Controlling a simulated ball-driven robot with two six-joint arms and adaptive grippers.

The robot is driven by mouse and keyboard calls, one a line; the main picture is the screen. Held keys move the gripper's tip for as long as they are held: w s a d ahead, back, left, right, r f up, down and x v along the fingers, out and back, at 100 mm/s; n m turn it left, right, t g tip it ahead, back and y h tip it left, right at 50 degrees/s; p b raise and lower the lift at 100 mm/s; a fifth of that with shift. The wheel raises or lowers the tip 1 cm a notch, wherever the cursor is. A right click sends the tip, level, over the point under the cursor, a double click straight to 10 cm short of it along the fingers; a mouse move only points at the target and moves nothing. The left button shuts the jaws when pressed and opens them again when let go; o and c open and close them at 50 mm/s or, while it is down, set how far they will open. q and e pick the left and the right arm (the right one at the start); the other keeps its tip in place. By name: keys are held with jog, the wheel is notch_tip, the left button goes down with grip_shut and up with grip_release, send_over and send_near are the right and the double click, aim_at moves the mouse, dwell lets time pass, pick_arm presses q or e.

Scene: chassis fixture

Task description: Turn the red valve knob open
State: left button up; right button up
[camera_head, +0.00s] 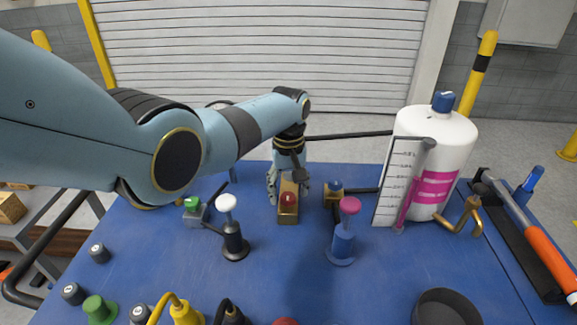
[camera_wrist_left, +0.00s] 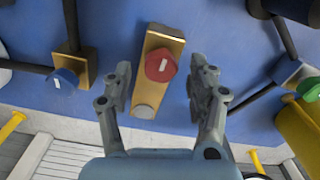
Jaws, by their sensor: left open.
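The red valve knob (camera_head: 288,199) sits on a brass block (camera_head: 288,215) near the middle of the blue table. In the left wrist view the red knob (camera_wrist_left: 161,65) has a white mark on its face, and the brass block (camera_wrist_left: 157,40) lies between the fingers. My left gripper (camera_head: 287,183) is behind and above the block in the head view. In the left wrist view the left gripper (camera_wrist_left: 160,85) is open, with one finger on each side of the block and visible gaps to the knob. My right gripper does not show.
A blue knob on brass (camera_head: 334,188) stands close to the right, and a green knob (camera_head: 191,203) to the left. White-topped (camera_head: 228,203) and pink-topped (camera_head: 349,206) posts stand in front. A large white bottle (camera_head: 440,150) and a hammer (camera_head: 540,240) are at the right.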

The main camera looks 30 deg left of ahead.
aim_at(288, 196)
pick_arm(q)
notch_tip(288, 196, up, 10)
dwell(0.3)
jog(key=shift+r, duration=0.1)
dwell(0.3)
